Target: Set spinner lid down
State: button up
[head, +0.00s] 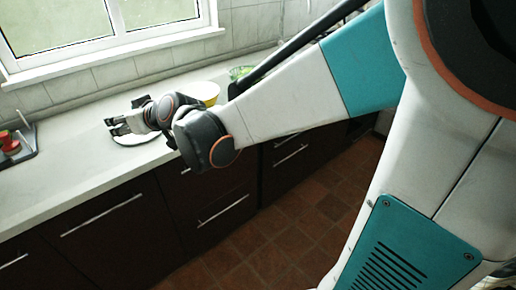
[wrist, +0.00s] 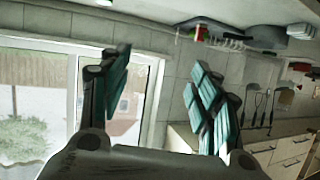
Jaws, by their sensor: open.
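A round white disc (head: 141,140), which looks like the spinner lid, lies flat on the counter in the head view. My gripper (head: 113,127) is over it, low above the counter, and hides part of it. I cannot tell whether the fingers touch it. In the wrist view my gripper (wrist: 157,80) shows its two teal-padded fingers spread apart. Nothing is visible between them, and the disc cannot be made out there.
A yellow bowl (head: 206,93) stands right of my gripper, with a green item (head: 240,73) beyond it. A dark tray with red items (head: 10,143) is at the left. The pale counter (head: 62,165) is clear between. Utensils (wrist: 262,107) hang on the wall.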

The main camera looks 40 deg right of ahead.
jog(key=s+d+f+m+g+h, duration=0.1)
jog(key=s+d+f+g, duration=0.1)
jog(key=s, duration=0.7)
jog(key=s+d+f+m+g+h, duration=0.1)
jog(key=s+d+f+g, duration=0.1)
jog(key=s, duration=0.8)
jog(key=s+d+f+g+h, duration=0.2)
jog(key=s+f, duration=0.1)
jog(key=s, duration=0.6)
jog(key=shift+s+d+m, duration=0.25)
jog(key=shift+d+m, duration=0.1)
jog(key=shift+m, duration=0.05)
